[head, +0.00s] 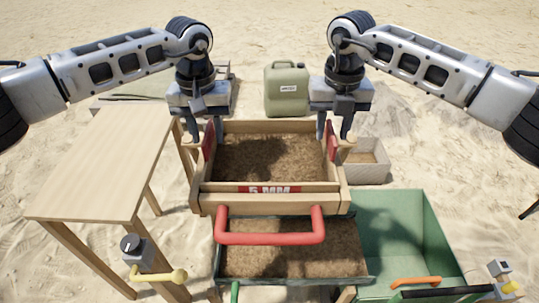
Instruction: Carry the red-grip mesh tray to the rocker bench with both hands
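The wooden mesh tray (215,187) holds brown soil and has a red "5 MM" label on its front rail. A red grip (208,141) is on its left side and another red grip (332,147) on its right. The tray appears to sit in a wooden frame, likely the rocker bench (270,206), with a red bar handle (270,237) in front. My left gripper (206,134) is open above the left grip, a finger on either side. My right gripper (333,131) is open over the right grip in the same way. Contact cannot be told.
A soil-filled lower tray (366,281) shows beneath the frame. A green bin (405,225) is at right, a wooden table (95,165) at left. A green jerry can (287,90) and a pale box (368,174) stand behind. Open sand surrounds them.

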